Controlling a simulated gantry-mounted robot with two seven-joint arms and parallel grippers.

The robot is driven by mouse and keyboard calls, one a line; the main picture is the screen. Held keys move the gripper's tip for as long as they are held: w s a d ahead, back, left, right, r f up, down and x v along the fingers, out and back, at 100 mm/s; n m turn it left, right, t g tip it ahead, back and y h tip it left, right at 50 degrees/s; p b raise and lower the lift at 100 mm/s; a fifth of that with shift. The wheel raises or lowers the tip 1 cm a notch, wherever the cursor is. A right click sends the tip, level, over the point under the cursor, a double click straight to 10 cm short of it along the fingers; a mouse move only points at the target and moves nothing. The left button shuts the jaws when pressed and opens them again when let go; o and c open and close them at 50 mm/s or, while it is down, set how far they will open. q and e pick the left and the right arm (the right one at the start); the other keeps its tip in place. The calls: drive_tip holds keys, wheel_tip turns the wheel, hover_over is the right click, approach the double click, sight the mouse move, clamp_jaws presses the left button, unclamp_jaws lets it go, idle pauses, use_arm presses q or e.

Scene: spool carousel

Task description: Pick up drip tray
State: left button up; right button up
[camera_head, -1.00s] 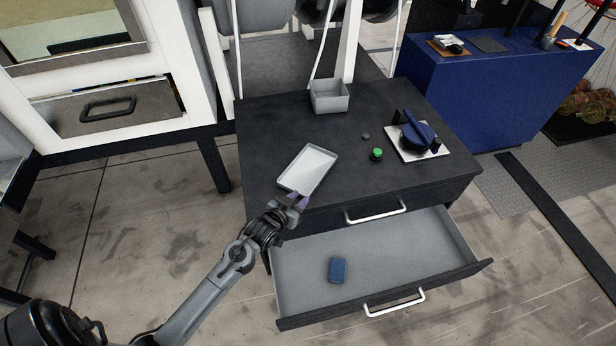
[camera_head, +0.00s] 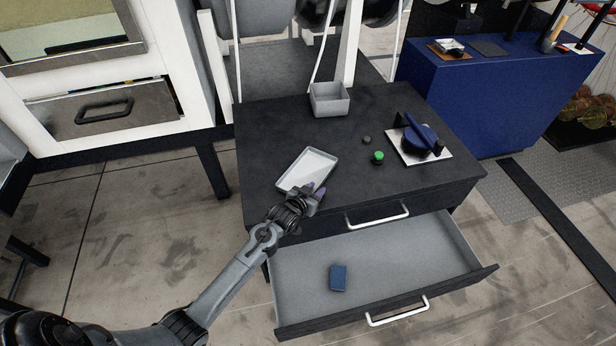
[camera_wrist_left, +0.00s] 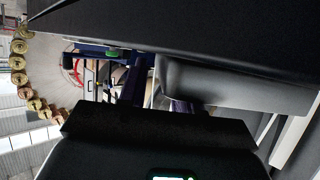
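The drip tray (camera_head: 308,168) is a shallow, light grey rectangular tray lying on the dark cabinet top near its front left edge. In the left wrist view the tray (camera_wrist_left: 215,85) shows as a grey wall close to the fingers. My left gripper (camera_head: 314,191), with purple fingertips, is at the tray's near right corner. Its two fingertips show apart. In the wrist view one finger of the gripper (camera_wrist_left: 155,95) is left of the tray's end and the other is partly hidden by it. I cannot tell whether they touch it. My right gripper is not in view.
Below the cabinet top (camera_head: 365,185), an open drawer (camera_head: 400,250) holds a blue block (camera_head: 338,277). A grey square bin (camera_head: 329,99), a green knob (camera_head: 378,157) and a blue-handled device (camera_head: 420,138) on a white plate stand on top.

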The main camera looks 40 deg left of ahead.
use_arm(q)
clamp_jaws()
idle(0.5)
